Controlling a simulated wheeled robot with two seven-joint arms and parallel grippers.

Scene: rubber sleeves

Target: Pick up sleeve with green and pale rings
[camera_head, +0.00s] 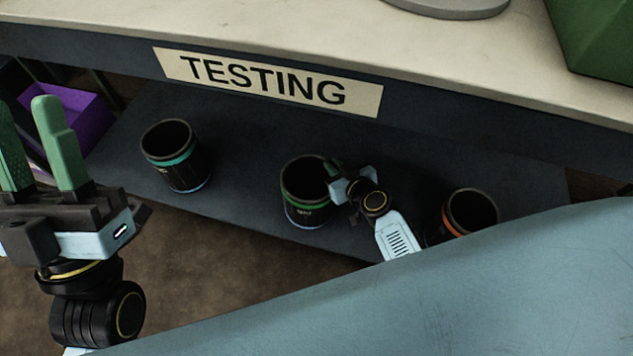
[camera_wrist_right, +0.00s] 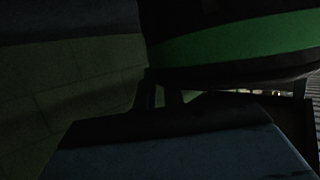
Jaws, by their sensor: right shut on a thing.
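The sleeve with green and pale rings (camera_head: 305,200) is a dark open cylinder standing upright in the middle of the lower shelf. Its green band (camera_wrist_right: 240,40) fills the upper right of the dark right wrist view. My right gripper (camera_head: 333,172) is at the sleeve's right rim and is shut on its wall, with one green finger showing at the opening. The fingertips are mostly hidden. My left gripper (camera_head: 37,140) is at the left, raised, with its two green fingers apart and nothing between them.
A sleeve with a teal ring (camera_head: 173,160) stands to the left on the lower shelf (camera_head: 240,150). One with an orange ring (camera_head: 468,212) stands to the right, partly hidden. The tabletop with a TESTING sign (camera_head: 265,82) overhangs the shelf. A purple bin (camera_head: 85,120) is at the far left.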

